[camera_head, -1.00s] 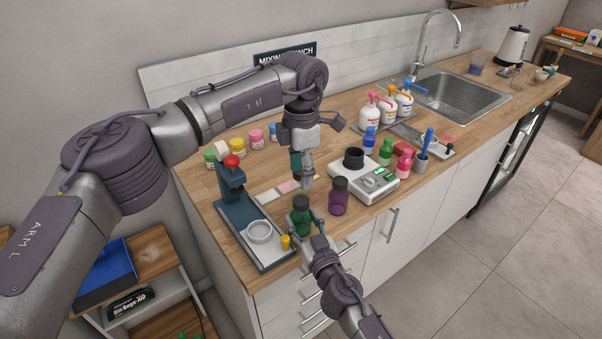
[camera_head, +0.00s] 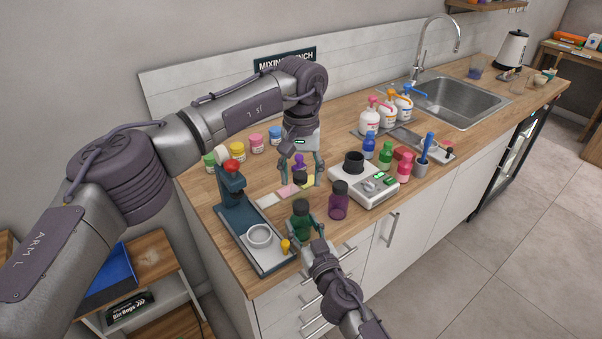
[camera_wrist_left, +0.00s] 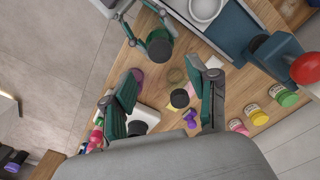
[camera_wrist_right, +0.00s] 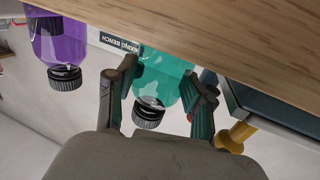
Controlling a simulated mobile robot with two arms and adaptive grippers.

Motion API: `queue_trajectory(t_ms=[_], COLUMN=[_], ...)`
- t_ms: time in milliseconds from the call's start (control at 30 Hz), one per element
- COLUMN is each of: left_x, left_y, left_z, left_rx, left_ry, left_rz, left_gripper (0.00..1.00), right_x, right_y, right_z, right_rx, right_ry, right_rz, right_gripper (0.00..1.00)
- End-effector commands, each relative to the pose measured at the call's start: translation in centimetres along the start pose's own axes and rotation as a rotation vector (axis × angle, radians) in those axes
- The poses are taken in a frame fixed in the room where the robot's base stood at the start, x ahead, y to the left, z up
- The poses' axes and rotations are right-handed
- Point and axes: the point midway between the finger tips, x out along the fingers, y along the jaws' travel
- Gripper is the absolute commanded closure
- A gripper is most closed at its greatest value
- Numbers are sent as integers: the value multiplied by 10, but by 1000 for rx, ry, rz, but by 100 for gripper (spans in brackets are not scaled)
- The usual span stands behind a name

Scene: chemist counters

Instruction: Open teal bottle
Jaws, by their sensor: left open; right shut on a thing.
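The teal bottle (camera_head: 301,228) stands upright near the counter's front edge with its black cap (camera_head: 301,206) on. My right gripper (camera_head: 305,222) is shut around the bottle's body. In the right wrist view the bottle (camera_wrist_right: 160,77) appears upside down between the fingers, its black cap (camera_wrist_right: 148,115) clear of them. My left gripper (camera_head: 302,181) is open and empty, pointing down above the counter behind the bottle. In the left wrist view its fingers (camera_wrist_left: 166,100) are spread, and the capped bottle (camera_wrist_left: 159,46) lies beyond them.
A purple bottle (camera_head: 338,205) stands close right of the teal one, with a white scale (camera_head: 371,192) behind it. A dark blue stand (camera_head: 243,221) with a ring is close on the left. Coloured cards (camera_head: 272,200) lie behind. Several small jars (camera_head: 256,143) line the back.

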Motion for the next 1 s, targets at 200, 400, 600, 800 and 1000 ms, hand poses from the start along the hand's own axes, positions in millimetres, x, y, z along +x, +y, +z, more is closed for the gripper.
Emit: queue_trajectory(t_ms=[200,400,600,800,1000], left_x=[7,37,65,79,80], left_y=[0,0,0,0,0], left_z=[0,0,0,0,0], left_rx=[88,88,86,86,86], left_ry=[-1,-3,-2,1,1], left_rz=[0,0,1,0,0], left_gripper=[41,41,41,41,41], right_x=[0,0,0,0,0], right_y=[0,0,0,0,0], right_z=[2,2,2,2,2], right_rx=[0,0,0,0,0], right_ry=[-3,-3,-3,-3,-3], right_rz=[0,0,0,0,1], right_gripper=[100,100,100,100,100])
